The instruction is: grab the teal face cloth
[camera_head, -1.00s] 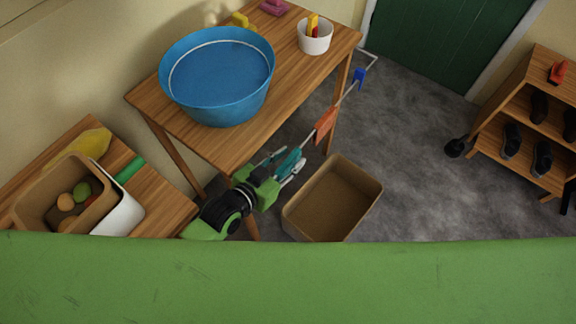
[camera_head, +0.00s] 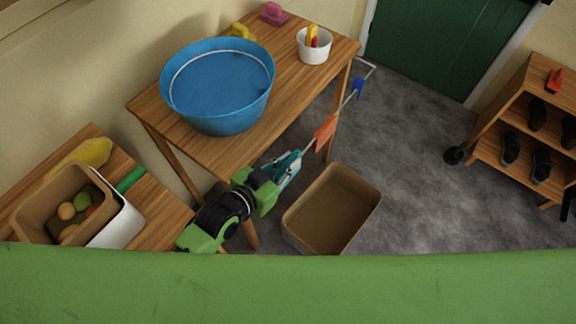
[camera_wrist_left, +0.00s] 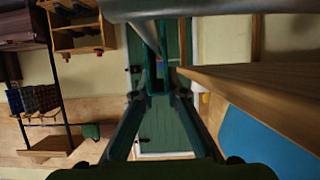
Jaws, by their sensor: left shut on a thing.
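The teal face cloth (camera_head: 291,165) hangs on a thin metal rail beside the wooden table, in the middle of the head view. My left gripper (camera_head: 283,173) is shut on it, and its fingers partly hide the cloth. In the left wrist view the fingers of my left gripper (camera_wrist_left: 160,88) come together on a narrow dark teal strip of the cloth, just under the grey rail (camera_wrist_left: 200,9). My right gripper is in neither view.
An orange cloth (camera_head: 325,132) and a blue cloth (camera_head: 358,86) hang farther along the rail. A brown bin (camera_head: 310,236) stands below on the floor. The table (camera_head: 240,150) bears a blue tub (camera_head: 222,120) and a white cup (camera_head: 314,53). A shoe rack (camera_head: 500,110) stands right.

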